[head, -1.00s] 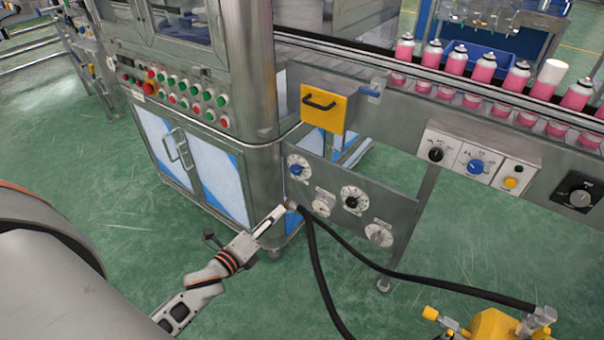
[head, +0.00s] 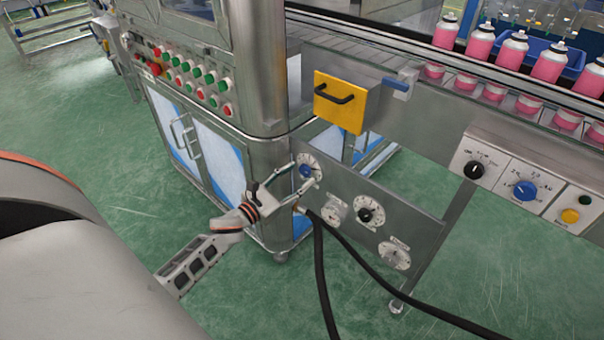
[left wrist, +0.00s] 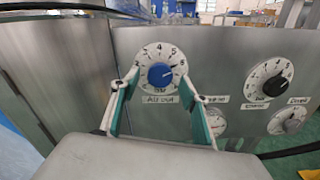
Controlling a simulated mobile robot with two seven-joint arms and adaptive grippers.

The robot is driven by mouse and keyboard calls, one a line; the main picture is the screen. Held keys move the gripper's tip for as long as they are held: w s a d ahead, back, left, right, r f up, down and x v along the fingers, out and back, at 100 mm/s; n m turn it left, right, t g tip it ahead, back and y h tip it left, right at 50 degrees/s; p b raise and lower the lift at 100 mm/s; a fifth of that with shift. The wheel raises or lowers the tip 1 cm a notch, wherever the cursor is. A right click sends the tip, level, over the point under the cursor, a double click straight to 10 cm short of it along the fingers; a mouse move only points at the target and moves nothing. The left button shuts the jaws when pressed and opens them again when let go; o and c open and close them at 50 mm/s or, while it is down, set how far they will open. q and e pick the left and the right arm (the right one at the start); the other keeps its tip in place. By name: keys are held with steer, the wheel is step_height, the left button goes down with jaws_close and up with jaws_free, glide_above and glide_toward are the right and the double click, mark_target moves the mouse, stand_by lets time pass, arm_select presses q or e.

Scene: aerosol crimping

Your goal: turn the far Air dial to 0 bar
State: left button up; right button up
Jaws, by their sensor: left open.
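The Air dial (head: 306,170) is a blue knob on a round white scale, at the far left end of the grey panel. In the left wrist view the dial (left wrist: 161,76) is near the middle, with a label reading about "Air out" below it. Its numbers show, but I cannot read the exact setting. My left gripper (head: 304,183) is open and empty at the dial. In the left wrist view its fingers (left wrist: 161,88) stand to the left and right of the knob; whether they touch it is unclear. My right gripper is not in view.
The panel (head: 340,180) also carries a black-knobbed dial (head: 370,212) and smaller gauges. Black hoses (head: 320,270) hang below it. A steel cabinet (head: 220,180) stands at left. A yellow box (head: 340,100) and a conveyor with pink cans (head: 480,45) are above.

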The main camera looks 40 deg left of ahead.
arm_select(q)
steer(key=shift+w+d, duration=0.1)
steer(key=shift+w, duration=1)
steer(key=c, duration=1.1)
steer(key=shift+f+n, duration=0.1)
steer(key=shift+n, duration=0.2)
